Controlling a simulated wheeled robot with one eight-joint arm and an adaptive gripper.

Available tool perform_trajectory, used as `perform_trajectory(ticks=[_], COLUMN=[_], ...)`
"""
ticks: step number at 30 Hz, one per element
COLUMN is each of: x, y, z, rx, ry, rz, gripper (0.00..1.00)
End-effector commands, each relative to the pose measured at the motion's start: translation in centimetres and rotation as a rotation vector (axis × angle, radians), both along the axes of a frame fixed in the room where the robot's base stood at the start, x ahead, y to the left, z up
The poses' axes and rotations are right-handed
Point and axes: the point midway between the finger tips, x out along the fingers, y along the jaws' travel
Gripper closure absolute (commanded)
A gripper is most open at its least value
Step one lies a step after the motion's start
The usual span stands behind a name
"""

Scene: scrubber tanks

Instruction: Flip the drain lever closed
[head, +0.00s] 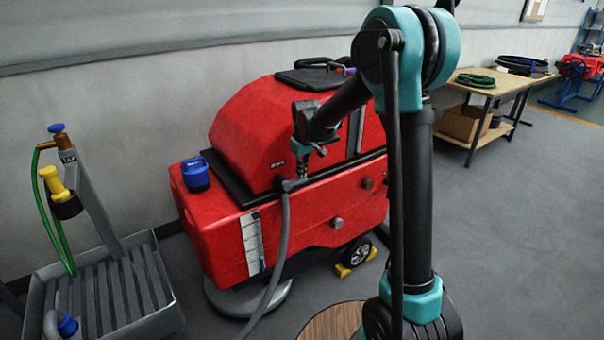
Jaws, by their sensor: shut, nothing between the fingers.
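The red floor scrubber (245,130) stands by the wall, with a blue cap (195,174) on its near left corner. A grey hose (284,225) hangs down its near side from the upper edge. I cannot clearly make out a drain lever or its position; a small blue part (263,263) shows at the foot of the white level strip (252,243). My gripper (302,174) is small and dark at the end of my arm, shut and empty. It is above or in front of the scrubber's side near the hose top; whether it touches is unclear.
A grey slatted basin (160,318) with a blue-handled tap (57,129), green hose (52,225) and yellow-and-black fitting (62,196) is at left. A wooden workbench (455,90) stands at back right. The right floor is clear. A round wooden top (325,325) is at the bottom.

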Motion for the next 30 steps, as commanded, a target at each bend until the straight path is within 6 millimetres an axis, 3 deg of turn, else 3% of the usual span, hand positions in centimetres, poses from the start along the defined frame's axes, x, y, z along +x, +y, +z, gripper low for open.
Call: perform_trajectory(ticks=[18,24,30], x=[-1.3,-1.5,-1.5], y=[-1.1,-1.3,-1.3], z=[11.4,12.9,13.2], rx=[0.0,0.0,0.0], ry=[0.0,0.0,0.0], rz=[-0.002,-0.002,-0.002], gripper=[1.0,1.0,1.0])
